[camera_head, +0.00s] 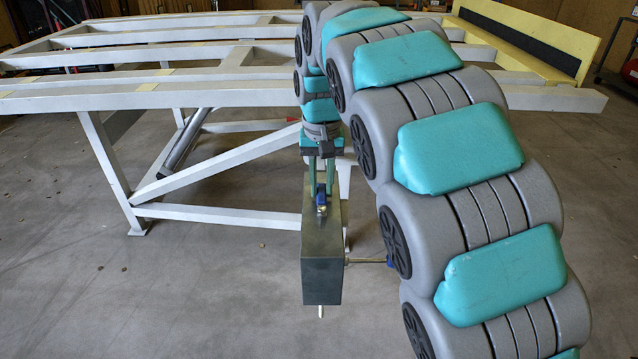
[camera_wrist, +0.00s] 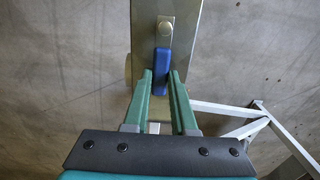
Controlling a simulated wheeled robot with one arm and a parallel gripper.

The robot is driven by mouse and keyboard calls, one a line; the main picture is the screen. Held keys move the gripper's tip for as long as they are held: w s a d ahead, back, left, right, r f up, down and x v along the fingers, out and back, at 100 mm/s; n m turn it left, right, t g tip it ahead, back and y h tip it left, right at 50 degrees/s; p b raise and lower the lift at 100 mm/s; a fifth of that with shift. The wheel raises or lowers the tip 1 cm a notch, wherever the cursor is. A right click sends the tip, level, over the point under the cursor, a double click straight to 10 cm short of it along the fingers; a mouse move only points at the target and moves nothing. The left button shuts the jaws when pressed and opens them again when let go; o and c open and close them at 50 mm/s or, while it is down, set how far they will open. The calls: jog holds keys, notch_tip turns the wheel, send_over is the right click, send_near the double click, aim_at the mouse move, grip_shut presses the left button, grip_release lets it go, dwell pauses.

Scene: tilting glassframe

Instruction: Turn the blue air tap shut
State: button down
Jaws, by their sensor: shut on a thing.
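The blue air tap (camera_head: 321,208) sits at the top of a dark metal box (camera_head: 321,268) in the head view. In the wrist view its blue lever (camera_wrist: 163,66) hangs from a brass-coloured pivot, lying roughly in line with the post behind it. My gripper (camera_head: 321,190) points down at the tap from above. In the wrist view the green fingers of my gripper (camera_wrist: 161,76) stand on either side of the lever's lower end, shut on it.
A white steel frame table (camera_head: 150,98) stands behind, with slanted braces and legs. A yellow and black part (camera_head: 530,40) lies at its far right. A thin rod (camera_head: 365,261) runs right from the box to a small blue piece (camera_head: 390,262). Open concrete floor lies left.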

aim_at(322, 190)
dwell(0.4)
jog(key=c, duration=0.7)
grip_release()
notch_tip(322, 190, up, 7)
jog(key=shift+w+r, duration=0.1)
jog(key=shift+r, duration=0.3)
jog(key=shift+d, duration=0.1)
